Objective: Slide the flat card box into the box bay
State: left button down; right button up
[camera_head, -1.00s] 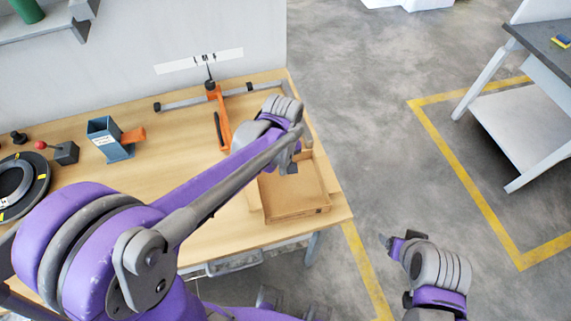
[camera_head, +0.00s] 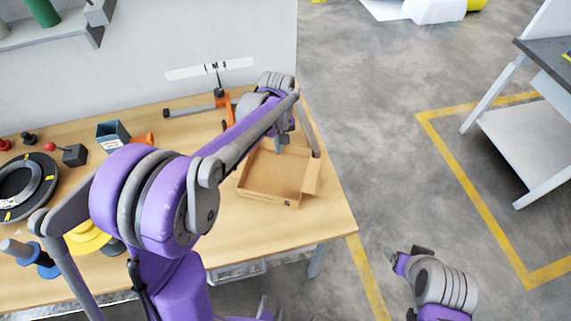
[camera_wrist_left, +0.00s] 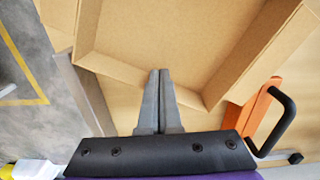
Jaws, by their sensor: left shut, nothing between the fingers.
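The card box (camera_head: 268,188) is an open, shallow brown cardboard tray near the right end of the wooden table; its flaps stand out at the edges. It fills the upper part of the left wrist view (camera_wrist_left: 175,35). My left gripper (camera_head: 282,146) is over the box's far side. In the left wrist view its closed, empty fingers (camera_wrist_left: 159,72) reach to the near box wall; I cannot tell whether they touch it. My right gripper (camera_head: 393,260) is off the table over the floor, and its jaws are unclear. I cannot make out a clearly marked box bay.
An orange clamp (camera_head: 222,98) on a grey bar stands behind the box, left of my gripper. A grey upright strip (camera_head: 312,138) is at the box's right. A blue-grey holder (camera_head: 112,133) and a black ring (camera_head: 22,186) lie left. The table's front right is bare.

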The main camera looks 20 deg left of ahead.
pick_arm(q)
jog(key=w+a, duration=0.2)
jog(key=w, duration=0.2)
jog(key=w+a, duration=0.3)
jog(key=w+a+p, duration=0.1)
jog(key=w+a, duration=0.2)
jog(key=w, duration=0.1)
jog(key=shift+w+a, duration=0.2)
jog(key=shift+w, duration=0.15)
jog(key=shift+s, duration=0.1)
